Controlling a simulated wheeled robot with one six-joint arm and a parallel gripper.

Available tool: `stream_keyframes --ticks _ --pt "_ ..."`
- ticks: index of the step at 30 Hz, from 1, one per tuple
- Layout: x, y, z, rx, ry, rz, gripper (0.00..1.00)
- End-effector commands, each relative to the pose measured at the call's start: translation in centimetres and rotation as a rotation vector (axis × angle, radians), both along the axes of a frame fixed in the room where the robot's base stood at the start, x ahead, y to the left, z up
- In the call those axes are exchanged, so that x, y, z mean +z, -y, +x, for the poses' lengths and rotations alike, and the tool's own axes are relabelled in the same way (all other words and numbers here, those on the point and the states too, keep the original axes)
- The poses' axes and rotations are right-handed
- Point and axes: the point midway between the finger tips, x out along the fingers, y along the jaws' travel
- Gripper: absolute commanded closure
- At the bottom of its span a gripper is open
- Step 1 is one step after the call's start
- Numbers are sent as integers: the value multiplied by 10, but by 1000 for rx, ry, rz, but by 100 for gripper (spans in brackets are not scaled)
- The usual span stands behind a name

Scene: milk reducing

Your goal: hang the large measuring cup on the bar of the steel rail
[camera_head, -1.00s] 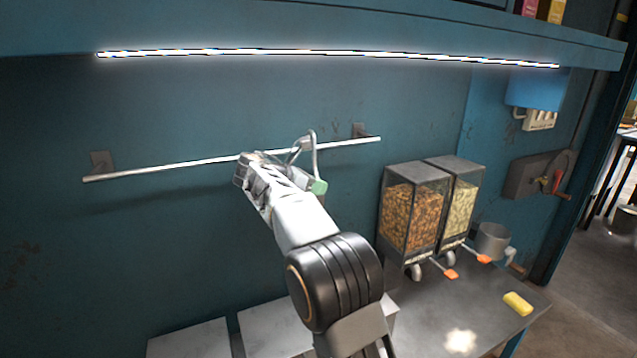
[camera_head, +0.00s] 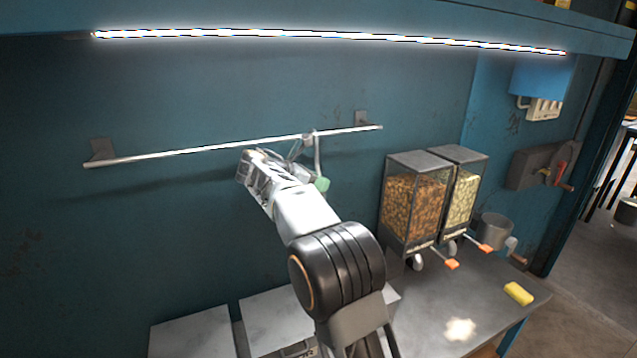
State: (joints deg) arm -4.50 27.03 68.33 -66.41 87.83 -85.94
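The steel rail's bar (camera_head: 215,147) runs across the blue wall between two brackets. My gripper (camera_head: 304,147) is up at the right half of the bar, seen from behind; my wrist hides much of it. A thin grey metal piece with a bend at its top (camera_head: 317,152) and a green end (camera_head: 322,184) shows beside my gripper. Its bend is at the height of the bar; I cannot tell whether it touches the bar or is around it. It may be the large measuring cup's handle; no bowl shows. The fingers are too hidden to tell open from shut.
Two food dispensers (camera_head: 414,205) stand on the grey table (camera_head: 425,300) to the right. The left part of the bar is clear. A lit shelf edge is above.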

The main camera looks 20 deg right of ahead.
Motion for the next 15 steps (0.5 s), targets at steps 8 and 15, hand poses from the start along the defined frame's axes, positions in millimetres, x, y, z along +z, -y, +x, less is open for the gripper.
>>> stream_keyframes --ticks 8,15 --pt "0 0 0 0 0 0 55" --pt "1 -3 0 0 -1 0 55"
